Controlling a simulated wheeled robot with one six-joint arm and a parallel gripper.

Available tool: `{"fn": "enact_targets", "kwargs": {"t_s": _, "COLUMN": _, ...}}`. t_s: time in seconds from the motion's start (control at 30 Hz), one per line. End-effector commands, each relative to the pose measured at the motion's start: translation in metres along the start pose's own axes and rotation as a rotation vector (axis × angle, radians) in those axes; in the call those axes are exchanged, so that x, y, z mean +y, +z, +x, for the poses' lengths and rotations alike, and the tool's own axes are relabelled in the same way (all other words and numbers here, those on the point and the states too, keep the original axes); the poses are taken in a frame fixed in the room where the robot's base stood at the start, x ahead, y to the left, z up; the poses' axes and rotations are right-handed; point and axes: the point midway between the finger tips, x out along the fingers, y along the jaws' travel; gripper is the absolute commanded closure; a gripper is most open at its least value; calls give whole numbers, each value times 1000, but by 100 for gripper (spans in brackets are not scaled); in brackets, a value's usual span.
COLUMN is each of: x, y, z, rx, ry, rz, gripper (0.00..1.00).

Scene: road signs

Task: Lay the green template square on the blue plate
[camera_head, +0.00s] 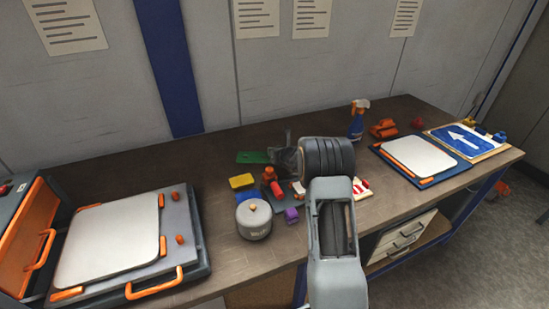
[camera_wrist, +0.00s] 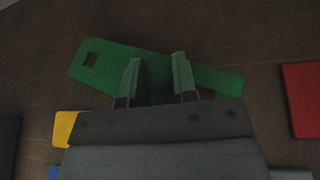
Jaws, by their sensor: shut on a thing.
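The green template square (camera_wrist: 215,80) is a flat green bar with a square hole near its left end. In the wrist view my gripper (camera_wrist: 158,78) has its two fingers around the middle of it, shut on it. In the head view the green template square (camera_head: 253,157) shows at the back middle of the bench, partly hidden by my dark gripper (camera_head: 284,157). I cannot tell whether it is clear of the bench top. A blue plate (camera_head: 447,136) with a white arrow lies on a tan board at the far right of the bench.
A grey pot (camera_head: 254,219), a yellow block (camera_head: 241,181) and a purple block (camera_head: 291,215) stand near my arm. A white panel on a dark blue base (camera_head: 373,149), a spray bottle (camera_head: 357,119) and orange items (camera_head: 383,128) are at right. A large white panel (camera_head: 110,240) is at left.

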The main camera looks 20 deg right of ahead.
Motion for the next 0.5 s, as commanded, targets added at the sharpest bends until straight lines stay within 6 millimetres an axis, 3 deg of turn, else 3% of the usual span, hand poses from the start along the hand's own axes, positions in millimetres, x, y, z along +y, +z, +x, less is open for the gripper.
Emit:
{"fn": "enact_targets", "kwargs": {"t_s": 0.23, "x": -4, "y": -25, "z": 12, "rx": 2, "ry": 0, "rz": 1, "gripper": 99}}
{"fn": "enact_targets", "kwargs": {"t_s": 0.5, "x": -4, "y": -29, "z": 14, "rx": 0, "ry": -1, "rz": 0, "gripper": 99}}
